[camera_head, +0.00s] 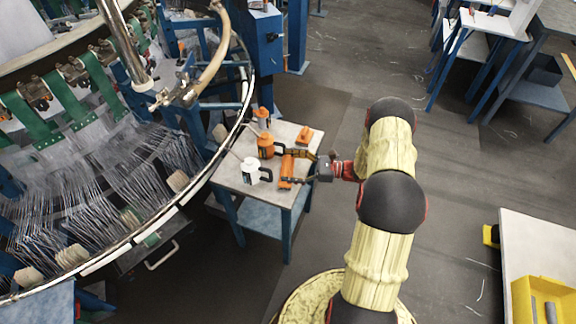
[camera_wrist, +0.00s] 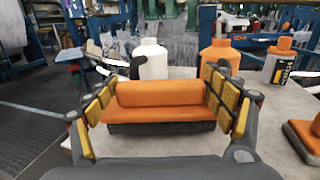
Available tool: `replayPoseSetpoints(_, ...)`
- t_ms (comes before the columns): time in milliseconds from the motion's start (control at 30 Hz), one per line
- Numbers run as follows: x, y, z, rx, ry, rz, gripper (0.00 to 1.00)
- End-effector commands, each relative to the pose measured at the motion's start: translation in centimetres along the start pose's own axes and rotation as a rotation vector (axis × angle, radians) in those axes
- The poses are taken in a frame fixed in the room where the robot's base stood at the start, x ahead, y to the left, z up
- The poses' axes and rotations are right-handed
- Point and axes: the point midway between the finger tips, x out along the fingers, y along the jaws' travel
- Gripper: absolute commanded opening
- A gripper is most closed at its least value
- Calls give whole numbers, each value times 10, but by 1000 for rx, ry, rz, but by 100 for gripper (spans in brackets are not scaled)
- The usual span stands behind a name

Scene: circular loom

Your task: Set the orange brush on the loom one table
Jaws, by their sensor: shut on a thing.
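The orange brush (camera_wrist: 165,97), with dark bristles below its orange body, is between the two yellow-padded fingers of my gripper (camera_wrist: 162,108). The fingers are shut on its ends. In the head view the brush (camera_head: 287,171) is over the right front part of the small loom table (camera_head: 226,175), a grey top on blue legs. I cannot tell whether its bristles touch the top. My gripper (camera_head: 297,167) reaches in from the right.
On the table stand a white bottle (camera_head: 250,170), an orange bottle (camera_head: 266,147) and an orange-capped container (camera_head: 262,117). A second orange piece (camera_head: 304,135) lies near the back right corner. The circular loom's rim (camera_head: 215,165) runs close by on the left.

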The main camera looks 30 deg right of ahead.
Motion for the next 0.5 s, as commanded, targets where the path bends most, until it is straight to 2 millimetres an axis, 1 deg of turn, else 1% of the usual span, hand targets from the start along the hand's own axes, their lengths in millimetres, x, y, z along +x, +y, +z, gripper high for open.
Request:
replayPoseSetpoints(400, 0, 0, -10, 0, 0, 0, 52)
replayPoseSetpoints(433, 0, 0, -9, 0, 0, 0, 84)
replayPoseSetpoints(500, 0, 0, -8, 0, 0, 0, 88)
